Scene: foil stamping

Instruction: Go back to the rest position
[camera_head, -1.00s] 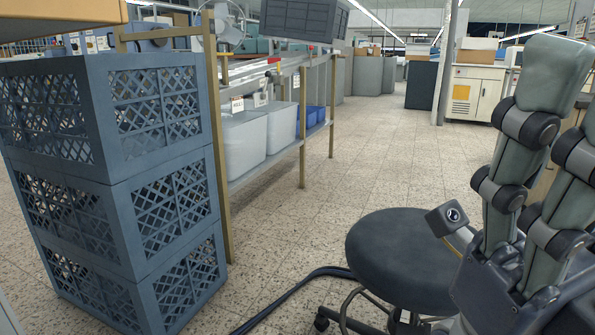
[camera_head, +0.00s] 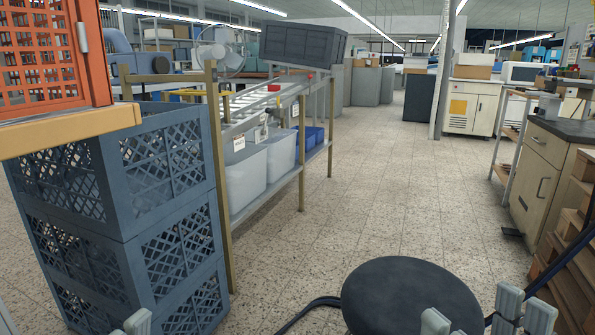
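My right gripper (camera_head: 480,316) shows at the bottom right of the head view. Only its pale fingertips are in the picture, pointing up in front of the stool, with a clear gap between the single tip on the left and the pair on the right. Nothing shows between them. For my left gripper (camera_head: 138,321), only a pale fingertip shows at the bottom left edge, in front of the blue-grey crates. The rest of both grippers and both arms are below the picture.
A dark round stool (camera_head: 405,298) stands at the bottom. Stacked blue-grey crates (camera_head: 160,215) stand left, beside a yellow table edge (camera_head: 70,132) with an orange crate (camera_head: 98,60). A bin rack (camera_head: 306,150) is behind. Wooden pallets (camera_head: 575,250) and a cabinet (camera_head: 540,185) stand right. The middle floor is open.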

